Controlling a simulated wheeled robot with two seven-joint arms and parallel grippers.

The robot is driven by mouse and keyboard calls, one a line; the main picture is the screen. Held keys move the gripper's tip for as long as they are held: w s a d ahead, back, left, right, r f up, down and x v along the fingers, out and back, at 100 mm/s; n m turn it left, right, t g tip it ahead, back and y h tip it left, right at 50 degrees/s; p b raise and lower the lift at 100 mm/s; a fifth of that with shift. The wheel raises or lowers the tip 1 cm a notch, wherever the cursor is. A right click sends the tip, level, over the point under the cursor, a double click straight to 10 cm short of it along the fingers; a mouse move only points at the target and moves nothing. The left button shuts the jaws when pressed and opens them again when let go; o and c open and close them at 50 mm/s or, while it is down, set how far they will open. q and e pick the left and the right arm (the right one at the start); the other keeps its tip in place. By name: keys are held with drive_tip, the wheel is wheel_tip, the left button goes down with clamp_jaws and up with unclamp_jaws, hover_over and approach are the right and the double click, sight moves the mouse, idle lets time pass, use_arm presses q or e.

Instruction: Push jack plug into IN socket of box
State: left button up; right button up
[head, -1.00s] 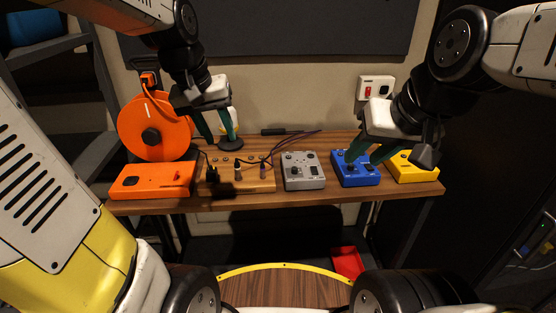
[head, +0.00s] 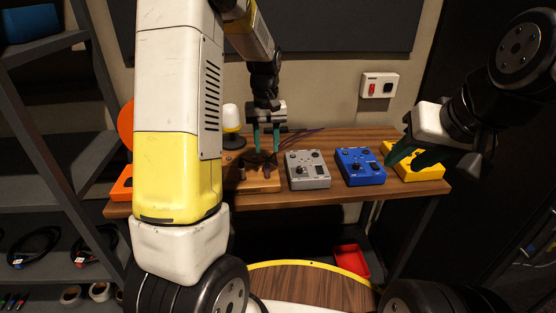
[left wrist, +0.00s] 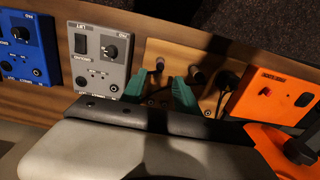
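My left gripper (head: 267,152) is over the wooden plug board (head: 262,185), fingers pointing down. Its green fingers are apart. In the left wrist view the fingers (left wrist: 161,92) are on either side of a dark jack plug (left wrist: 157,66) standing in the board; I cannot tell whether they touch it. Candidate boxes are the grey box (head: 307,170), the blue box (head: 360,166) and the yellow box (head: 420,168). Which box is meant, and its IN socket, I cannot make out. My right gripper (head: 412,158) is open and empty, above the yellow box's left side.
More plugs (left wrist: 197,77) stand in the board near my left fingers. An orange box (left wrist: 268,95) lies beyond it, mostly hidden by my left arm in the head view. A lamp (head: 231,120) stands behind the board. A red tray (head: 351,261) lies below the table.

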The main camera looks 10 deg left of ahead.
sight(267, 164)
use_arm(q)
drive_tip(key=shift+f, duration=0.1)
drive_tip(key=shift+f, duration=4.4)
drive_tip(key=shift+c, duration=0.3)
clamp_jaws()
drive_tip(key=shift+r, duration=0.1)
drive_tip(key=shift+r, duration=2.9)
